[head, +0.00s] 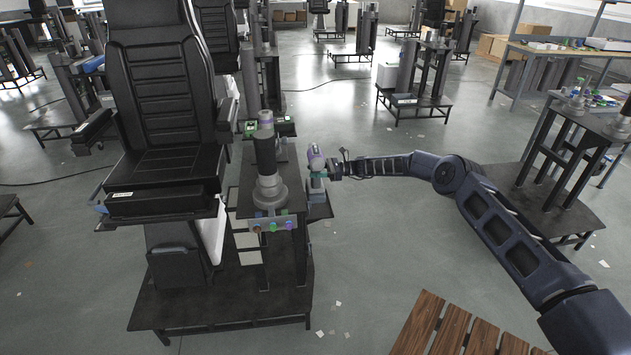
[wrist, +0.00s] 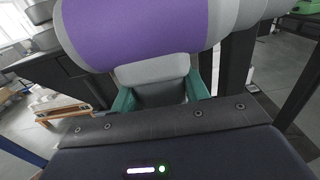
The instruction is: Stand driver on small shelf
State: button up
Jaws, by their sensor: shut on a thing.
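The driver (head: 316,158) is a purple and grey power tool. It is upright beside the right side of the workstation in the head view, and its purple body fills the top of the wrist view (wrist: 135,28). My gripper (head: 321,174) is shut on the driver's grey grip, with teal fingers on both sides of it in the wrist view (wrist: 162,92). The small shelf (head: 320,211) is a dark ledge low on the workstation's right side, directly below the driver in the head view. I cannot tell whether the driver's base touches it.
The workstation has a dark column (head: 266,160), a button panel (head: 272,225) and a black seat (head: 155,110) to the left. A wooden slatted surface (head: 450,330) is at the front. Another dark stand (head: 560,190) is at right. Floor between is mostly clear.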

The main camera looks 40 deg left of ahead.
aim_at(316, 179)
jog(key=shift+f, duration=2.3)
jog(key=o, duration=1.4)
jog(key=shift+f, duration=0.1)
jog(key=v, duration=1.2)
